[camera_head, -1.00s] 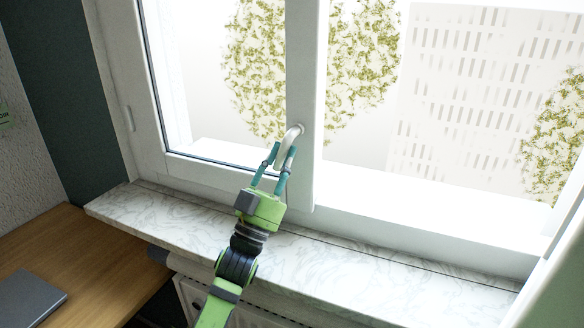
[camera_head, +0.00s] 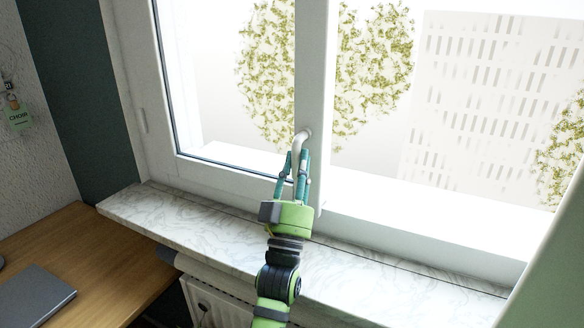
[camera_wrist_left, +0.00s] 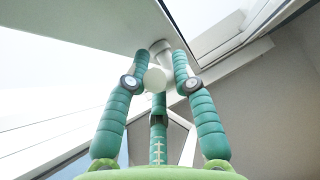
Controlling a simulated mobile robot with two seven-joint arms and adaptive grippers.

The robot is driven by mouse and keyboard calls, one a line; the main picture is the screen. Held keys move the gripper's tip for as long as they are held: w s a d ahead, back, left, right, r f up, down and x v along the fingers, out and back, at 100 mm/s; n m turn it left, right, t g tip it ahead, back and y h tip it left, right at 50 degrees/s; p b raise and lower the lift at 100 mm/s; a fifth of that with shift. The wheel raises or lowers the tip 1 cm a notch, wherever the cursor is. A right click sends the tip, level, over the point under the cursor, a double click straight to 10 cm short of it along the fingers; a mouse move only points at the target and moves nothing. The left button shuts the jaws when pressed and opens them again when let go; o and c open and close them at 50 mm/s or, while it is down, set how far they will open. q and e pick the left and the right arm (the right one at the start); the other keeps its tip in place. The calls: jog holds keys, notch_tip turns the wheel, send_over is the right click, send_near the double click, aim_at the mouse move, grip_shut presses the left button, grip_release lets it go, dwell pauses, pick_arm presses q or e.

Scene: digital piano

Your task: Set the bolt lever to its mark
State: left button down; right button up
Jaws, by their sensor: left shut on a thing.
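The bolt lever (camera_head: 299,139) is a white handle on the window's middle upright. It hangs from its pivot almost straight down, leaning slightly left. My left gripper (camera_head: 294,163) has its teal fingers shut on the lever's lower part, which they partly hide. In the left wrist view, the round white end of the lever (camera_wrist_left: 157,78) sits between the fingers of my left gripper (camera_wrist_left: 160,66), with its pivot beyond. I cannot make out a mark near the lever. My right gripper is not in view.
The window frame (camera_head: 313,80) stands close behind the lever. A marble sill (camera_head: 190,225) runs below it, over a white radiator (camera_head: 222,300). A wooden desk (camera_head: 110,265) with a grey laptop-like slab (camera_head: 35,296) is at the left.

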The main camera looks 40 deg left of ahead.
pick_arm(q)
jog(key=shift+a, duration=0.15)
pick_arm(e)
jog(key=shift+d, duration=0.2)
pick_arm(q)
jog(key=c, duration=1)
grip_release()
jog(key=shift+s, duration=0.1)
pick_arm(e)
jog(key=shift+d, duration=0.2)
pick_arm(q)
jog(key=shift+m+h, duration=0.4)
